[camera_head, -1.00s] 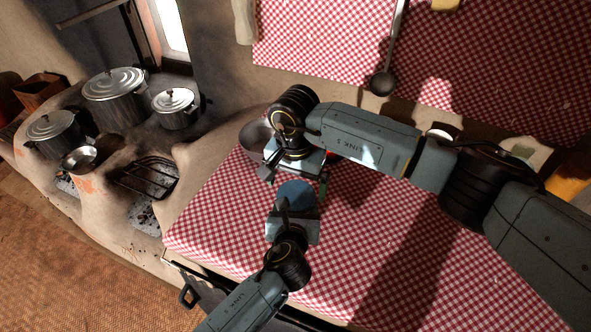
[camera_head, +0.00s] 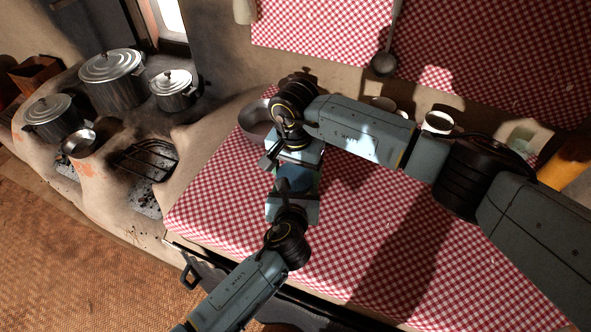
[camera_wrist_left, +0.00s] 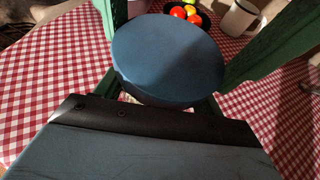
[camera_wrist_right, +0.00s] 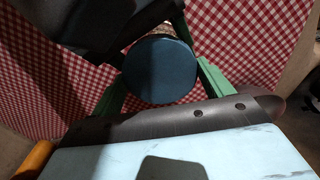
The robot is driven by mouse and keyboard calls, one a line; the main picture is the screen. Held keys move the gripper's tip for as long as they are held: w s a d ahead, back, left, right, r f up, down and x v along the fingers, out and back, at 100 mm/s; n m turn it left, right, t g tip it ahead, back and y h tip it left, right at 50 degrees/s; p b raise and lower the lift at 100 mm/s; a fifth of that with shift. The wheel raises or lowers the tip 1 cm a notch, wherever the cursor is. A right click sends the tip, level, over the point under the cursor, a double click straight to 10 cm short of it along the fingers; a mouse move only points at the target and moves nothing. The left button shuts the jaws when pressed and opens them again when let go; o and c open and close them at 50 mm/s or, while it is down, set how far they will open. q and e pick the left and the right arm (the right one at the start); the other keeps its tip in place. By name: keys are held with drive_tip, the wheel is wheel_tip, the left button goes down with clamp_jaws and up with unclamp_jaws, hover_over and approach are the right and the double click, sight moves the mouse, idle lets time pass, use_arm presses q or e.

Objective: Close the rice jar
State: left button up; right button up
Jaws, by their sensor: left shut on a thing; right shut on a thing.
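The rice jar's lid, a round blue disc, shows between the arms in the head view (camera_head: 296,180), the left wrist view (camera_wrist_left: 168,58) and the right wrist view (camera_wrist_right: 158,70). My right gripper (camera_head: 301,160) comes in from above. Its green fingers (camera_wrist_right: 160,80) lie at the disc's two sides, shut on it. My left gripper (camera_head: 292,205) is on the near side, its fingers reaching underneath the disc. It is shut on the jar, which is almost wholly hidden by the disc. I cannot tell whether lid and jar rim touch.
White mugs (camera_head: 437,122) stand at the back of the checked table. A dark bowl with red and yellow items (camera_wrist_left: 188,12) shows in the left wrist view. Lidded pots (camera_head: 110,80) stand on the hearth at left.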

use_arm(q)
drive_tip(key=shift+r, duration=0.1)
use_arm(e)
drive_tip(key=m, duration=0.3)
drive_tip(key=o, duration=1.1)
drive_tip(key=shift+c, duration=0.2)
drive_tip(key=shift+r, duration=2.25)
drive_tip(key=shift+r, duration=0.1)
